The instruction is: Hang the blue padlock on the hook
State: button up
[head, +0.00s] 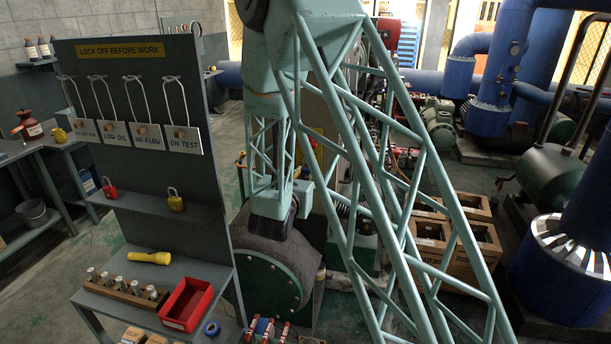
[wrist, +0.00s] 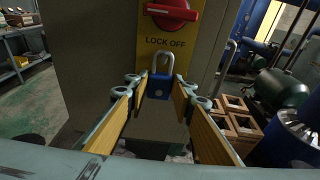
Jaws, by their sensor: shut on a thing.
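The blue padlock (wrist: 159,87) is upright in the middle of the wrist view, with its silver shackle up. My gripper (wrist: 158,80) is shut on its body, one finger on each side. The shackle stands in front of a yellow "LOCK OFF" plate (wrist: 148,42), below a red rotary handle (wrist: 171,12). I cannot make out a hook there, or tell whether the shackle touches the plate. In the head view my arm hides the padlock and gripper.
The plate is on a grey cabinet (wrist: 95,65). In the head view, a grey lockout board (head: 140,90) on the left carries several hanging tags. Its ledge holds a red padlock (head: 109,190) and a yellow padlock (head: 175,203). Wooden crates (head: 450,245) stand right.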

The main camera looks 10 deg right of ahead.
jog(key=o, duration=0.8)
jog(key=shift+o, duration=0.2)
jog(key=shift+s+a, duration=0.1)
jog(key=shift+s, duration=0.05)
jog(key=v, duration=1.1)
jog(key=shift+s, duration=0.3)
jog(key=shift+r, duration=0.1)
